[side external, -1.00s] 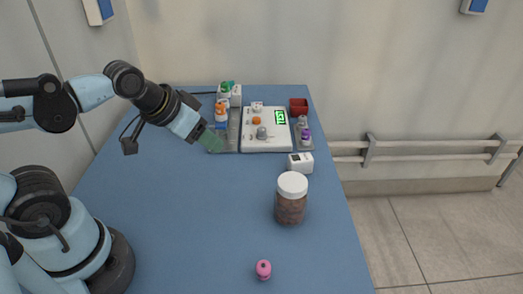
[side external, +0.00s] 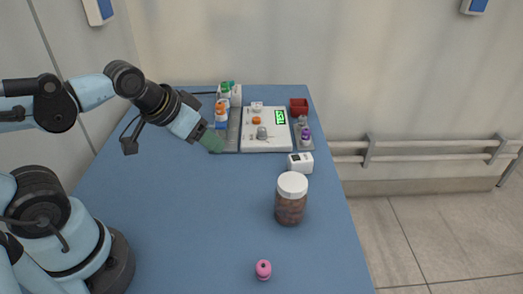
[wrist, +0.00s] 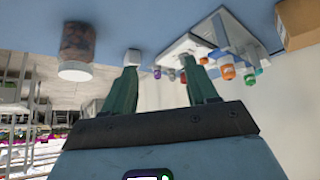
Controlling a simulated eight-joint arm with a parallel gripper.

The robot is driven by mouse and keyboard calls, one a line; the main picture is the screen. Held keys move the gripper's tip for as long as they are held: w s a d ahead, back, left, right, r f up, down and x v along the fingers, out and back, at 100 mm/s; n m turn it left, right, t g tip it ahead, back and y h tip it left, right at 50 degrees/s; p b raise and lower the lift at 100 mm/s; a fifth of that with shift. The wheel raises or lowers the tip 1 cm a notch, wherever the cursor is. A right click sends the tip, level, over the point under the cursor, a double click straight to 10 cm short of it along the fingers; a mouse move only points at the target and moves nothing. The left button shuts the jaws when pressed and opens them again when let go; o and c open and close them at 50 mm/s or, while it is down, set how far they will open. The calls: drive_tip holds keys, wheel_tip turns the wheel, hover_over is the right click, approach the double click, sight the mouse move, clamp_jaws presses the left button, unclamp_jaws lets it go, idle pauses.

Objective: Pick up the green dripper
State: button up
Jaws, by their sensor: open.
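A small bottle with a green cap (side external: 226,86), the likely green dripper, stands at the far back left of the blue table, behind orange-capped bottles (side external: 221,111). In the wrist view, a green cap (wrist: 258,71) shows at the right, near orange caps (wrist: 228,72). My gripper (side external: 213,142) is in front of and left of these bottles, apart from the green-capped one. Its two green fingers (wrist: 160,70) are spread, with nothing held between them. The lower part of the green-capped bottle is largely hidden.
A white device with a green display (side external: 265,141) lies right of the bottles. Purple-capped vials (side external: 305,136), a red box (side external: 299,106), a white timer (side external: 300,162), a brown jar (side external: 290,205) and a pink item (side external: 263,270) stand further right or forward.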

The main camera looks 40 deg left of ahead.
wheel_tip(320, 180, up, 5)
drive_tip(key=w+a+n+t+h, duration=0.2)
drive_tip(key=w+a+n, duration=0.65)
drive_tip(key=n, duration=0.95)
drive_tip(key=n+t+y, duration=0.2)
drive_tip(key=n+t, duration=0.2)
drive_tip(key=n, duration=1.4)
approach(222, 84)
wheel_tip(222, 84, up, 4)
drive_tip(key=w+f, duration=0.7)
drive_tip(key=shift+d+f, duration=0.1)
drive_tip(key=shift+d, duration=0.05)
drive_tip(key=shift+a+x, duration=0.2)
drive_tip(key=shift+x, duration=2.45)
